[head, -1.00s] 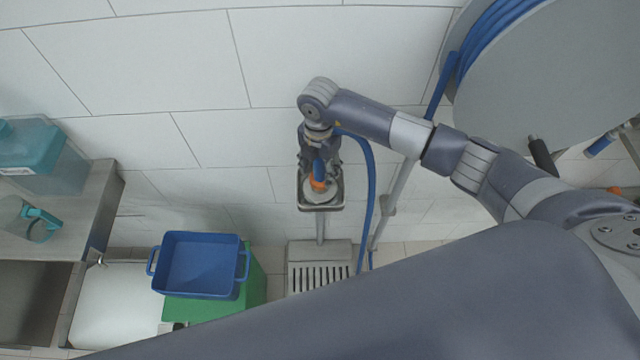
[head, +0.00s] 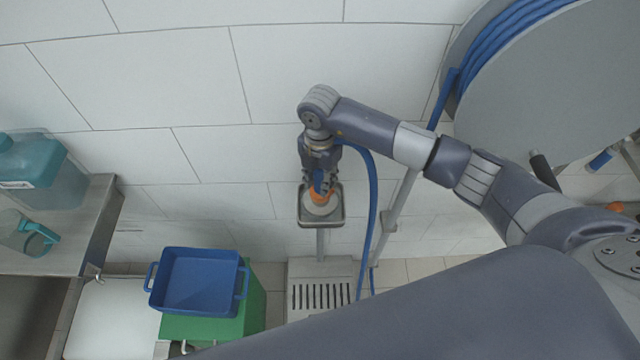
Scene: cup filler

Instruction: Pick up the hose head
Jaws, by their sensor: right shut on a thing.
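The hose head (head: 319,194), blue and orange with a pale round end, is in the middle of the head view, above a small grey tray-like holder (head: 335,220) on a post. My right gripper (head: 319,183) points down from above and is shut on the hose head. Its fingers hide part of the head. Whether the pale end touches the holder, I cannot tell. The blue hose (head: 373,205) runs from behind the gripper down the right side of the post. My left gripper is not in view.
A blue basin (head: 198,281) sits on a green box (head: 255,300) at lower left. A metal shelf (head: 95,215) at left bears a teal canister (head: 40,172) and a jug (head: 28,236). A large hose reel (head: 545,90) is at upper right. A slatted grey base (head: 320,295) stands below.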

